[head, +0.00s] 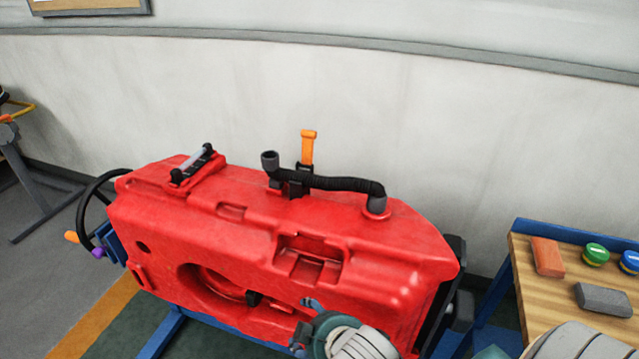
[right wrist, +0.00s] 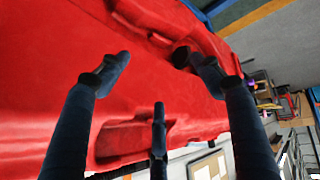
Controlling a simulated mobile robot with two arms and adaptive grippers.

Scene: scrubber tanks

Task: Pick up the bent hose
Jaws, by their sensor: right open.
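The bent hose (head: 335,183) is black and ribbed with grey ends. It lies along the top of the red tank (head: 190,240). Its left end turns up in an open elbow, and its right end meets a collar on the tank. My right gripper (head: 304,322) is in front of the tank's near side, low and apart from the hose. In the right wrist view my right gripper (right wrist: 160,68) has its fingers spread with nothing between them, facing the red tank wall. I cannot make out the hose there. My left gripper is not in view.
An orange strap (head: 308,147) stands up behind the hose at a black buckle. A grey-and-black handle (head: 193,165) sits at the tank's left top. A wooden-topped bench (head: 530,290) with blocks and round tins stands at right. The wall is close behind.

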